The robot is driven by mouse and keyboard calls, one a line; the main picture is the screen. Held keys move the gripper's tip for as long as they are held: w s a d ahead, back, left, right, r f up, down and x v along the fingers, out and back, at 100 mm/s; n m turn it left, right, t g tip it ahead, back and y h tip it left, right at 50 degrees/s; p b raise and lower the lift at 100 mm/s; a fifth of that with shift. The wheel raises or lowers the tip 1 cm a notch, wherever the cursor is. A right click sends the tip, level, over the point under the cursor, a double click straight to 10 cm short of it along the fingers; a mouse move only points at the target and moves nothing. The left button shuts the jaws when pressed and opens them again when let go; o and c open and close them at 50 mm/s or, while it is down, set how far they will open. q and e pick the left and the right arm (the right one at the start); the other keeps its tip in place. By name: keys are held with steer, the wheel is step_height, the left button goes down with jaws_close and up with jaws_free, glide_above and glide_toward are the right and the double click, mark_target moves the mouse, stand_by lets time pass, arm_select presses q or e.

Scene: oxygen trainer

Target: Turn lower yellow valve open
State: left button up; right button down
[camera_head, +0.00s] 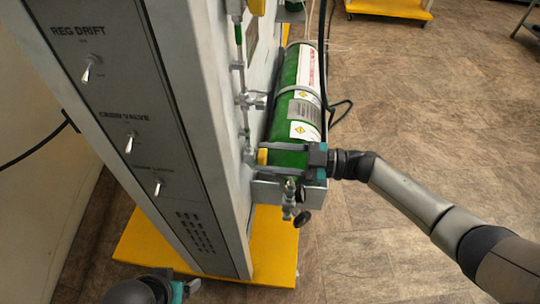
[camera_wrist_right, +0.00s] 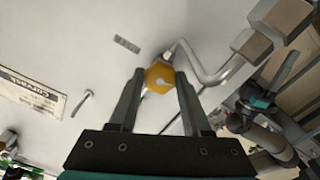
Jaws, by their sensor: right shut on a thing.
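The lower yellow valve (camera_head: 262,157) is a small yellow knob on the side of the grey panel, low beside the green cylinder. In the right wrist view the yellow valve (camera_wrist_right: 158,76) looks faceted, with a pale centre. My right gripper (camera_head: 268,156) reaches in from the right across the cylinder's lower end. Its two fingertips lie on either side of the valve and are shut on it. My left gripper (camera_head: 186,288) is only partly in view at the bottom edge, low by the yellow base, and its jaws cannot be made out.
The green cylinder (camera_head: 289,120) with white labels is strapped to the panel's side. Thin metal tubing and fittings (camera_head: 245,101) run down the panel. A small valve fitting (camera_head: 289,200) hangs below the cylinder. The yellow base (camera_head: 272,245) sticks out at floor level. Open floor lies right.

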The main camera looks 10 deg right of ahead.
arm_select(q)
steer(key=shift+r, duration=0.2)
arm_select(e)
steer(key=shift+n, duration=0.4)
arm_select(q)
steer(key=shift+s, duration=0.2)
steer(key=shift+s+f, duration=0.1)
steer(key=shift+f, duration=0.1)
arm_select(e)
steer(key=shift+c, duration=1.8)
jaws_free()
arm_select(q)
step_height(320, 180, down, 3)
steer(key=shift+s+f+g+p, duration=0.15)
steer(key=shift+g+p, duration=0.15)
steer(key=shift+p, duration=0.45)
arm_select(e)
steer(key=v, duration=1.5)
steer(key=shift+d, duration=0.2)
